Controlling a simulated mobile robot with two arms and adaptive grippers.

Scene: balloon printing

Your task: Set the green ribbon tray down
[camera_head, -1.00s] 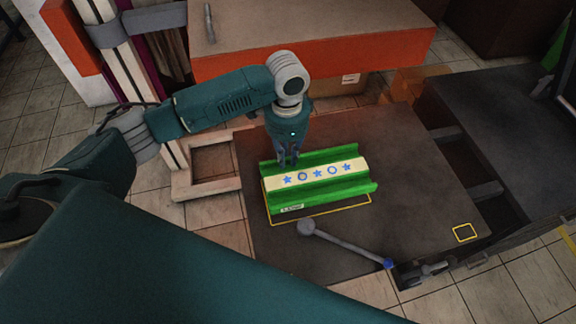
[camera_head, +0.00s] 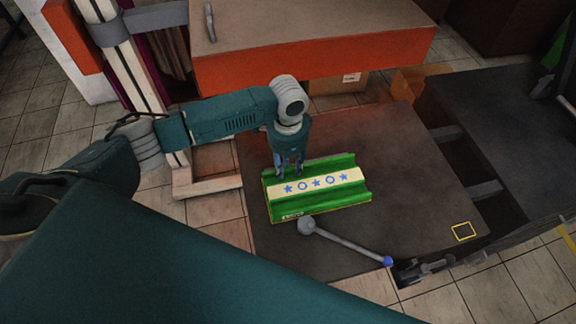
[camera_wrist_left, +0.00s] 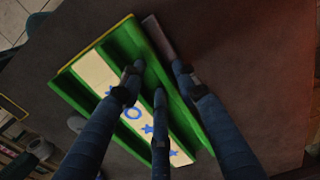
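The green ribbon tray (camera_head: 342,199) rests on the dark tabletop, with a cream strip (camera_head: 316,181) of blue stars and rings along it. My left gripper (camera_head: 290,172) points down at the tray's rear left part. In the left wrist view its fingers (camera_wrist_left: 156,80) straddle the rear wall of the tray (camera_wrist_left: 70,95). They look spread, with gaps between fingers and wall. The exact contact is hard to see. My right gripper is not in view.
A grey lever with a blue tip (camera_head: 388,262) lies just in front of the tray. A small yellow square (camera_head: 464,231) marks the table's right front. An orange-fronted cabinet (camera_head: 320,60) stands behind. The tabletop (camera_head: 410,170) right of the tray is clear.

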